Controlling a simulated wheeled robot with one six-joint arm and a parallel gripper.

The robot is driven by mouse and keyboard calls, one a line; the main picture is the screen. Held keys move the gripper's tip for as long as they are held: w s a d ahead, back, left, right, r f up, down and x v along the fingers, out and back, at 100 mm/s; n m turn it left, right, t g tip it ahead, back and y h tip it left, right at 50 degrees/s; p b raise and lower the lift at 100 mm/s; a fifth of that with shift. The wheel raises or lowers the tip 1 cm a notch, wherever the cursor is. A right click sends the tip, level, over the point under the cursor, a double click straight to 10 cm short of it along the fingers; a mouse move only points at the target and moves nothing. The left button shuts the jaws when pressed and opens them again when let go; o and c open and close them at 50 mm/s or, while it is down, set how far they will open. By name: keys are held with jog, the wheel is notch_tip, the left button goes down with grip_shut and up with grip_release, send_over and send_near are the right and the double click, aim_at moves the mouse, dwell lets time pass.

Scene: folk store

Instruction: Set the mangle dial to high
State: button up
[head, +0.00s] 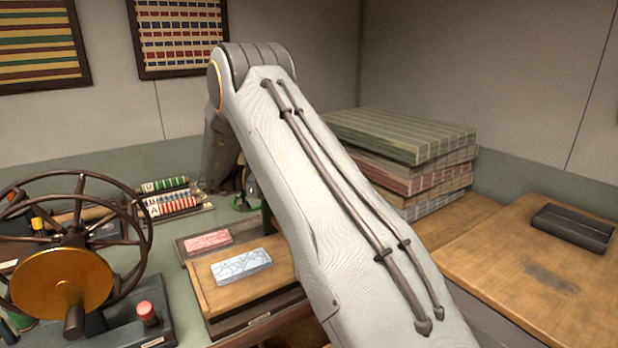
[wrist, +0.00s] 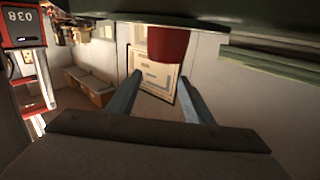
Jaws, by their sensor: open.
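A machine with a large dark spoked wheel (head: 118,205) and a brass disc (head: 62,284) stands at the left in the head view; I cannot tell whether it is the mangle. A red knob (head: 147,312) sits on its dark base. No dial with a readable setting shows. My gripper is hidden behind my arm in the head view. In the wrist view my gripper (wrist: 162,75) is open, with two blue-grey fingers apart. A red cylinder-like thing (wrist: 168,43) shows beyond the fingertips, against a dark green surface at the top; I cannot tell whether the fingers touch it.
Labelled rollers (head: 172,205) lie at the back of the green counter. Folded cloth (head: 400,135) is stacked at the back right. A dark block (head: 573,228) lies on the wooden table (head: 480,265).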

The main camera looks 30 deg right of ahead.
jog(key=shift+r+p, duration=2.45)
jog(key=shift+p, duration=2)
